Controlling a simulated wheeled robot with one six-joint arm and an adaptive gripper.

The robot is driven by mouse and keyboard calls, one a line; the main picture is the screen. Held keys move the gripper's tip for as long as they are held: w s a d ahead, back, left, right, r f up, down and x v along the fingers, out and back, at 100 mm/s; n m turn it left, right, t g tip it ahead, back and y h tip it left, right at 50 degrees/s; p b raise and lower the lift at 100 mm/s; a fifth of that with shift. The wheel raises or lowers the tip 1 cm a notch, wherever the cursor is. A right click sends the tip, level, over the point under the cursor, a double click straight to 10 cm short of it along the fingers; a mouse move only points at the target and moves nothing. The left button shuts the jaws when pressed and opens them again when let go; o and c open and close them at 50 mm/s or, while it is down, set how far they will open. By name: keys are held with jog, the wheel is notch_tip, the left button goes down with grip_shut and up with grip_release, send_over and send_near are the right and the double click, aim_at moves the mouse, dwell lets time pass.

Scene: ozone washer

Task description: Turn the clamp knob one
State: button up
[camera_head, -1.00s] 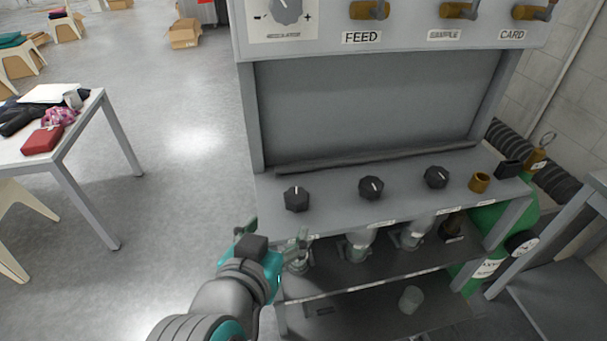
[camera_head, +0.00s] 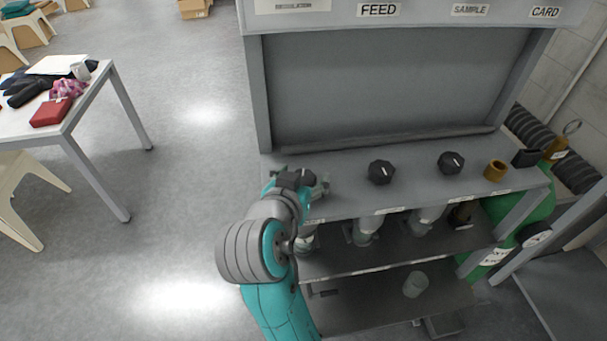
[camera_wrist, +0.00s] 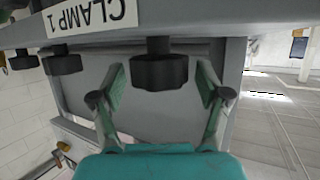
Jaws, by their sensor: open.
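The clamp one knob (camera_wrist: 159,72) is black and ridged on a short stem, beside a white "CLAMP 1" label (camera_wrist: 93,17) in the wrist view. My gripper (camera_head: 304,183) is open over the left end of the washer's shelf in the head view and covers that knob there. In the wrist view its two fingers stand apart, one on each side of the knob, with gaps visible and no clear contact. The knob's pointer mark is hidden.
Two other black knobs, a middle one (camera_head: 380,172) and a right one (camera_head: 451,162), stand along the shelf (camera_head: 345,189). A brass cup (camera_head: 495,170) is farther right. Glass vessels (camera_head: 366,230) hang below the shelf. Open floor lies left, toward a table (camera_head: 88,88).

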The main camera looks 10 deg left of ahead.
jog(key=shift+w+f, duration=0.1)
jog(key=shift+w, duration=0.2)
jog(key=c, duration=1.2)
jog(key=shift+n+y, duration=0.3)
jog(key=shift+y, duration=0.1)
jog(key=n+y, duration=0.2)
jog(key=shift+d+y, duration=0.15)
jog(key=shift+y, duration=0.25)
jog(key=n+y, duration=0.4)
jog(key=shift+g, duration=0.3)
jog(key=n+g+y, duration=0.1)
jog(key=n, duration=0.1)
jog(key=n+g+y, duration=0.3)
jog(key=y, duration=0.1)
jog(key=shift+s+a+n, duration=0.1)
jog(key=shift+a+n, duration=0.2)
jog(key=shift+n, duration=0.1)
jog(key=shift+g+y, duration=0.3)
jog(key=shift+g, duration=0.1)
